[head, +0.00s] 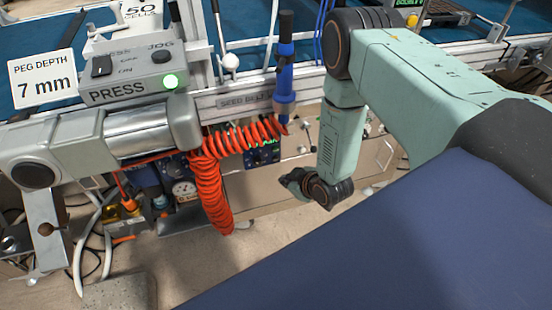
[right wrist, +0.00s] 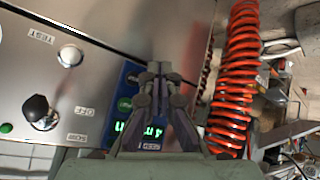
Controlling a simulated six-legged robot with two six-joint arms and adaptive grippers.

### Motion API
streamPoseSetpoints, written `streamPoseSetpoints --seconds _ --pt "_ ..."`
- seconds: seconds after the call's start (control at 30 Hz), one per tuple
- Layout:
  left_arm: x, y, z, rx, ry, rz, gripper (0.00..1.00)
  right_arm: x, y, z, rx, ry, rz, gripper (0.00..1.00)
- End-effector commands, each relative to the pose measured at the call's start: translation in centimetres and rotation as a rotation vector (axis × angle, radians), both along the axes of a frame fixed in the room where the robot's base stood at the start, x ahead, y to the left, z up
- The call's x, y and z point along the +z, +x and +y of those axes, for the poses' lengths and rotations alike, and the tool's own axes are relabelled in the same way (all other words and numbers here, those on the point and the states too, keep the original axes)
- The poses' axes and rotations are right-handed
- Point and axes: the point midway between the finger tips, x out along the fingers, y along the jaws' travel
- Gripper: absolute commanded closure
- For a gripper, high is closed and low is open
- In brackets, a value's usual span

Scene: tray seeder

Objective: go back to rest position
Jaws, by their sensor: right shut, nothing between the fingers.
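My right arm comes in from the right of the head view and bends down in front of the machine. My right gripper (head: 290,180) is small and dark at its lower end, partly hidden by the wrist joint. In the right wrist view the gripper's fingers (right wrist: 160,72) are shut and empty. They point toward a steel panel with a blue module (right wrist: 128,105) showing green digits. My left gripper is not in view.
A coiled orange hose (head: 208,180) hangs left of my right gripper; it also shows in the right wrist view (right wrist: 236,80). A blue tool (head: 285,85) stands above the gripper. The press box (head: 130,75) is at upper left. Bare floor (head: 270,228) lies below.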

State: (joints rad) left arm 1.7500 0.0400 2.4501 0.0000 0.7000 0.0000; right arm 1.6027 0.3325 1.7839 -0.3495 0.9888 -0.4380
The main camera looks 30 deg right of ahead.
Motion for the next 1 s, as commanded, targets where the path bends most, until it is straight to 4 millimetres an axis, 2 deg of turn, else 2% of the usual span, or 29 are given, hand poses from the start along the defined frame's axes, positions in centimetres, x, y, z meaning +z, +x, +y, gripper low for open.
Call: streamPoseSetpoints --seconds 0.77,0.87,0.97,1.0 --pt "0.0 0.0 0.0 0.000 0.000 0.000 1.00 -0.2 -0.1 -0.1 -0.025 0.024 0.013 1.00" --pt "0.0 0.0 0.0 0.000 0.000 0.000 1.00 -1.5 -3.2 0.2 -0.119 0.090 0.116 1.00" --pt "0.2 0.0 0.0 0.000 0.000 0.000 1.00 -2.4 -8.4 1.8 -0.219 0.157 0.269 1.00" --pt "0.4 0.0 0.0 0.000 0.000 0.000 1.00 -2.3 -10.6 2.7 -0.257 0.179 0.335 1.00"
